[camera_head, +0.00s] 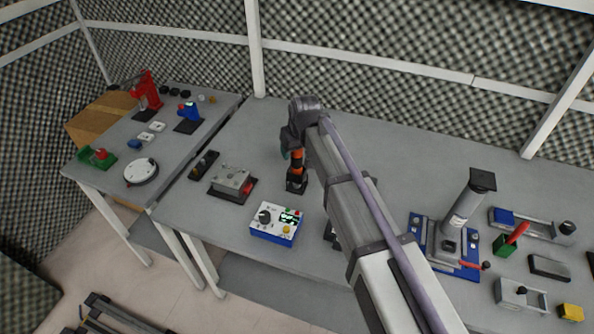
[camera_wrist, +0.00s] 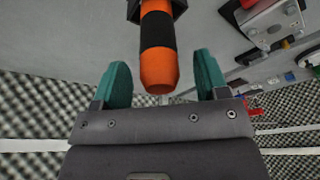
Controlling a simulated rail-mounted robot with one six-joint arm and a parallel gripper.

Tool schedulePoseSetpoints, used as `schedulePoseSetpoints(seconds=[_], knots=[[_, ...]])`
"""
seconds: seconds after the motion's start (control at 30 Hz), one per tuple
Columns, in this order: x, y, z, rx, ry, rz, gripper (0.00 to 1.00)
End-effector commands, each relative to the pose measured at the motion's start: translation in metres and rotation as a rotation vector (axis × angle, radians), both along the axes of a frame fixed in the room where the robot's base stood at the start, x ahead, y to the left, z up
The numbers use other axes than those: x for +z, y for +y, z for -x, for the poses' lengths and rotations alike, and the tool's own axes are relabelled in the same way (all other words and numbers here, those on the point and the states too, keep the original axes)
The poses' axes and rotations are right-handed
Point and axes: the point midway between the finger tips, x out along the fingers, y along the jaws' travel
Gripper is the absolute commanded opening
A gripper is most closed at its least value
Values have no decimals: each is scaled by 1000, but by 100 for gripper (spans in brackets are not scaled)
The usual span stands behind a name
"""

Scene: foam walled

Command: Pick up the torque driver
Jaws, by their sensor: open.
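The torque driver (camera_head: 297,162), with an orange and black handle, stands upright in a small black holder (camera_head: 296,185) on the grey bench. In the wrist view its handle (camera_wrist: 157,40) points toward my gripper (camera_wrist: 161,66). My gripper is open, with one teal finger on each side of the orange handle end and a visible gap on both sides. In the head view my gripper (camera_head: 288,150) is at the top of the driver, and my wrist hides part of the handle.
Left of the holder are a grey fixture (camera_head: 232,180) and a dark tray (camera_head: 204,165). A blue and white control box (camera_head: 277,223) stands in front. A blue-based press (camera_head: 455,232) stands to the right. Bench space behind the holder is clear.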

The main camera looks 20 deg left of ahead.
Motion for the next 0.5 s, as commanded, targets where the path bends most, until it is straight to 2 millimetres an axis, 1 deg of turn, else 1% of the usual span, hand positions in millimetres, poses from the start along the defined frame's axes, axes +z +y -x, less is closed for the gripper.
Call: schedulePoseSetpoints(seconds=[0.03, 0.07, 0.3, 0.5], knots=[[-18, 2, -2, 0, 0, 0, 68], [-20, 3, -3, 0, 0, 0, 68], [-16, 3, -3, 0, 0, 0, 67], [-16, 3, -3, 0, 0, 0, 48]])
